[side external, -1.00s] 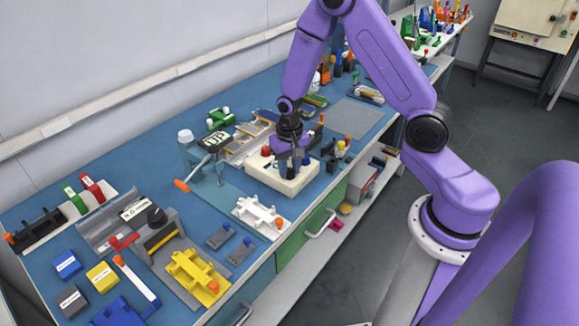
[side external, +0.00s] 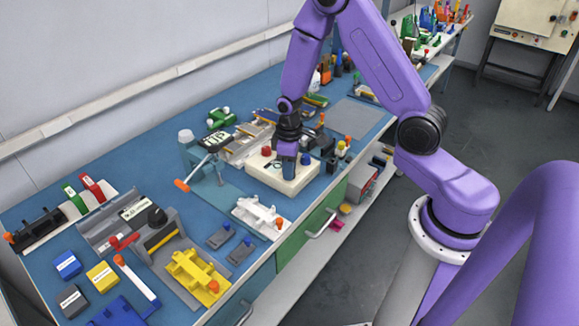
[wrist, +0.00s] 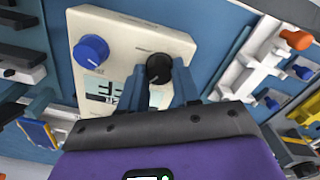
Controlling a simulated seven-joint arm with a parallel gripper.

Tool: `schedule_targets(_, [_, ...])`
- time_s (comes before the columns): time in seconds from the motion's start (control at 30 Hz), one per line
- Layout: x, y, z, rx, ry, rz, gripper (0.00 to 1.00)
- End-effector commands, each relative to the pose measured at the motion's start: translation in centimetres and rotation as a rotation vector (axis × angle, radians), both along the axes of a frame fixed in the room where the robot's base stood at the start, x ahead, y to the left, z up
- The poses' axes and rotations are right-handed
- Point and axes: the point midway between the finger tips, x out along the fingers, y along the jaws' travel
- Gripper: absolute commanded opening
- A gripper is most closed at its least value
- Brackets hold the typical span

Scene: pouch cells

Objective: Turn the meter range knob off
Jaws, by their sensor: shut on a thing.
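The meter is a pale cream box (side external: 268,178) on the blue bench, seen from above in the wrist view (wrist: 105,30). In the wrist view, a black knob (wrist: 158,68) on its face sits between the two blue fingers of my gripper (wrist: 160,74). My gripper is shut on that knob. A blue knob (wrist: 91,50) and a display (wrist: 101,88) are beside it on the same face. In the side view, my gripper (side external: 287,172) reaches down onto the meter and hides the black knob. The blue knob also shows there (side external: 305,158).
A red knob or button (side external: 266,151) shows at the meter's back left. A white fixture (side external: 258,216) stands in front left of the meter, a teal stand (side external: 197,160) to its left. Small dark parts (side external: 330,158) stand close at right. A grey mat (side external: 352,118) lies clear behind.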

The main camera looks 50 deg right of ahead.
Motion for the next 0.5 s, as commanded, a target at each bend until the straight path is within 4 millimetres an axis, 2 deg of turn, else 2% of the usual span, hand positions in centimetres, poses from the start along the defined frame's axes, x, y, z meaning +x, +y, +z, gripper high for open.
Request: schedule_targets(0.5, [0.05,0.06,0.08,0.0,-0.002,0.448,0.01])
